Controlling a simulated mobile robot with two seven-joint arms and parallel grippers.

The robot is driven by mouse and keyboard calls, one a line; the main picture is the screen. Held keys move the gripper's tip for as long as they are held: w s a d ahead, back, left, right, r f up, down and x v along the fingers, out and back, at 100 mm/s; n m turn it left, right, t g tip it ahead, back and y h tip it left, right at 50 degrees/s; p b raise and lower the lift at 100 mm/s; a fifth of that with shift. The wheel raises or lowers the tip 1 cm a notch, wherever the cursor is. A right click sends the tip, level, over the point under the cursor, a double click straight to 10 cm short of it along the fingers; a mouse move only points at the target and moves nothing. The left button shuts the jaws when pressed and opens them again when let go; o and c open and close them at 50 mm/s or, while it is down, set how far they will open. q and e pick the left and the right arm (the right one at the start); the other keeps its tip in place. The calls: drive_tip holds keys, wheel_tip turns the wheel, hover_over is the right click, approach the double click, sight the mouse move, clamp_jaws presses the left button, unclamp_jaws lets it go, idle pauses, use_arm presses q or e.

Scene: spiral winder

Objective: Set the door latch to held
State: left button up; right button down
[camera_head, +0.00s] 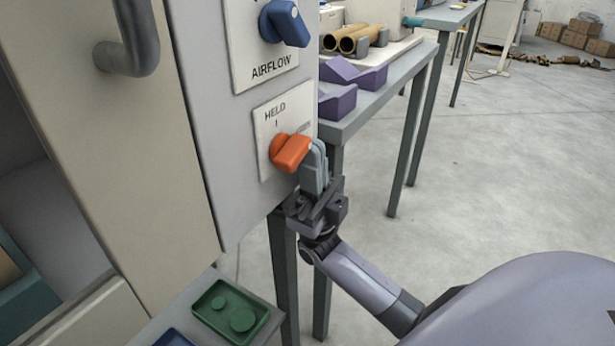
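The door latch is an orange knob (290,152) on a white plate (265,172) on the cabinet's side panel. The word HELD and a tick mark stand above the knob. The knob's handle points to the right, not up at HELD; a second label there is partly hidden and hard to read. My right gripper (315,163) is at the right end of the handle, its fingers pointing up and touching or very near it. The fingers overlap in this view, so I cannot tell whether they grip the handle. My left gripper is not in view.
A blue AIRFLOW knob (284,22) sits above the latch plate. A cabinet door handle (136,45) is at the upper left. A green tray (231,310) lies below. A bench with purple blocks (355,75) and brown tubes (352,38) stands behind. The floor at right is open.

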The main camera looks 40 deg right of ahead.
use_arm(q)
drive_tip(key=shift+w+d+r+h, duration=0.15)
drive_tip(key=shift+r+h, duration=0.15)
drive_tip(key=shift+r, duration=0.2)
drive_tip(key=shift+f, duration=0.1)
